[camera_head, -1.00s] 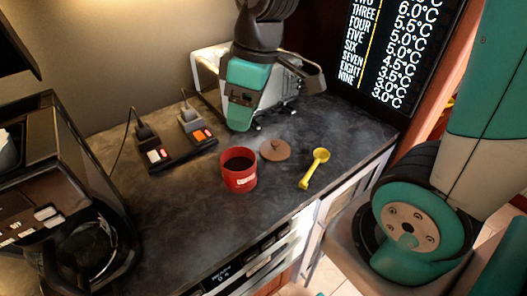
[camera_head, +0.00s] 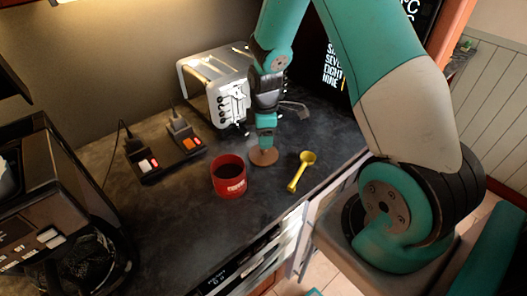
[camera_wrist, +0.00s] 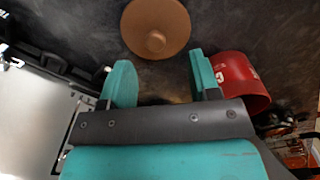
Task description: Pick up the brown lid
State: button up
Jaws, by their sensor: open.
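The brown lid (camera_head: 263,157) is a round disc with a small knob, lying flat on the dark counter just right of the red canister. In the wrist view the lid (camera_wrist: 156,27) shows at the top centre, ahead of the fingertips, its knob facing the camera. My gripper (camera_head: 266,143) is open and points down close above the lid; in the wrist view its two teal fingers (camera_wrist: 160,78) are apart with nothing between them. The red canister (camera_head: 229,178) stands upright with a dark inside. It also shows in the wrist view (camera_wrist: 238,84), close beside the right finger.
A yellow scoop (camera_head: 301,171) lies right of the lid. A silver toaster (camera_head: 218,88) stands behind my gripper. A power strip with plugs (camera_head: 168,156) lies left, and a coffee maker (camera_head: 50,205) stands at the far left. The counter's front is clear.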

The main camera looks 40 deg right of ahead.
aim_at(263, 153)
jog(key=shift+w+d+f+p, duration=0.15)
jog(key=shift+f+p, duration=0.55)
jog(key=shift+f, duration=0.8)
jog(key=shift+w+a+f+p, duration=0.15)
jog(key=shift+f+p, duration=0.5)
jog(key=shift+f, duration=0.85)
jog(key=shift+d, duration=0.1)
jog(key=c, duration=1)
